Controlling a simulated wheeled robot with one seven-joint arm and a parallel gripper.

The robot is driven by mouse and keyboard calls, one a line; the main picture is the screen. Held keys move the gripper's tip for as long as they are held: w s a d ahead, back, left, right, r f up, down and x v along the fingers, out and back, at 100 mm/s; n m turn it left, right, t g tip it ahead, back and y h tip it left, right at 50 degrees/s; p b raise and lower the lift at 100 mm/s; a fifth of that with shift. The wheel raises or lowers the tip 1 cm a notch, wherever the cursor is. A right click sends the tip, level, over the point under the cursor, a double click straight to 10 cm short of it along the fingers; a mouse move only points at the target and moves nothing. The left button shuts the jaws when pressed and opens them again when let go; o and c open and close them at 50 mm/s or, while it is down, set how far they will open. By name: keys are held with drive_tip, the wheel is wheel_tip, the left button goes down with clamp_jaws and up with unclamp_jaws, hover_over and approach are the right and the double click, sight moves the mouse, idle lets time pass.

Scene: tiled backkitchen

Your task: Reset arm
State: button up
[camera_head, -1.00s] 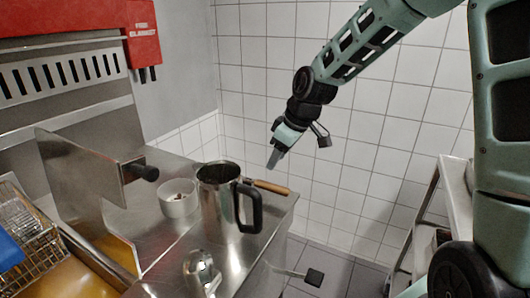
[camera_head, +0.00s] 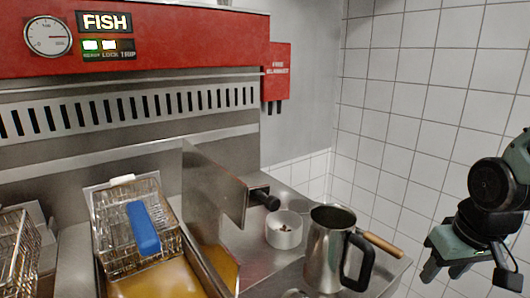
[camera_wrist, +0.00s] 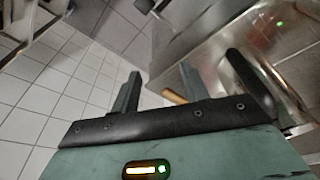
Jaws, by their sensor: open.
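My gripper (camera_head: 442,266) is at the right side of the head view, to the right of the metal counter, with its fingers pointing down and left. In the wrist view my gripper (camera_wrist: 160,88) shows its two fingers spread apart with nothing between them. A steel jug (camera_head: 328,250) with a black handle stands on the counter, left of my gripper and apart from it. In the wrist view part of the jug's handle (camera_wrist: 262,75) shows at the right.
A white bowl (camera_head: 284,230) stands beside the jug. A wooden handle (camera_head: 383,245) sticks out behind the jug toward my gripper. A fryer with a wire basket (camera_head: 128,225) and blue grip is at the left. A tiled wall (camera_head: 400,110) stands behind.

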drive_tip(key=s+a+r+n+g, duration=0.2)
drive_tip(key=s+a+n, duration=0.5)
drive_tip(key=s+a, duration=0.7)
drive_tip(key=a, duration=0.4)
drive_tip(key=shift+s+g+y, duration=0.3)
